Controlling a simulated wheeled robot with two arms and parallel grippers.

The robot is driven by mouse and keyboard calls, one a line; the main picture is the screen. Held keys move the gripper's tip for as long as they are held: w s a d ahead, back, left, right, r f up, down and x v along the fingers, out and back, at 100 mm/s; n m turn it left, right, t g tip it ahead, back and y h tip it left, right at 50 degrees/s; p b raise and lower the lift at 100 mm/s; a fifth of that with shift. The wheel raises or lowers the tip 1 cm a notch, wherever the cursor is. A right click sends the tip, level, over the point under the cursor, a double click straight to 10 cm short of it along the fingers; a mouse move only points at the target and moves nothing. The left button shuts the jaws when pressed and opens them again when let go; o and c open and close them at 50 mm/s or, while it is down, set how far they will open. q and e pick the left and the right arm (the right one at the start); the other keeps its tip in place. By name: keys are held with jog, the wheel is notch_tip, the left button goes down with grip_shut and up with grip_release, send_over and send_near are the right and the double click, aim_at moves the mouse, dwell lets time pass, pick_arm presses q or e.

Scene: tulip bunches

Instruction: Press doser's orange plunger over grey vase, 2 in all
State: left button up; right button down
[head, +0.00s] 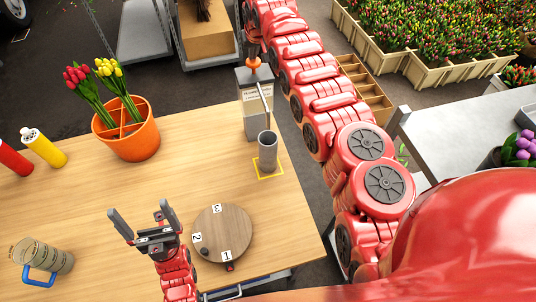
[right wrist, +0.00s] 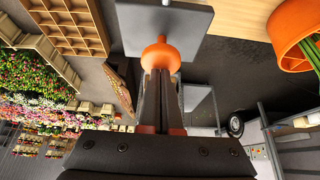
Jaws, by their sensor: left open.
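The doser (head: 252,108) is a grey box with a label and a spout, standing at the table's far right edge. Its orange plunger (head: 253,64) sticks up on top; it also shows in the right wrist view (right wrist: 160,55). The grey vase (head: 267,152) stands upright under the spout, inside a yellow square outline. My right gripper (right wrist: 160,72) is shut with its fingers together, tips at the orange plunger; whether they touch it is unclear. My left gripper (head: 143,222) is open and empty above the table's front, left of the round board.
The round wooden board (head: 222,232) carries numbers 1, 2 and 3. An orange pot (head: 128,140) holds red and yellow tulips. Yellow (head: 44,148) and red (head: 12,159) bottles and a clear jug (head: 45,257) stand left. The table's middle is clear.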

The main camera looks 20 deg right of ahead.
aim_at(254, 61)
jog(key=shift+f+b, duration=0.85)
jog(key=shift+f, duration=0.5)
jog(key=shift+r, duration=0.4)
notch_tip(254, 61, up, 7)
jog(key=shift+f+p, duration=0.1)
jog(key=shift+p, duration=0.75)
jog(key=shift+f, duration=0.1)
jog(key=shift+f, duration=0.1)
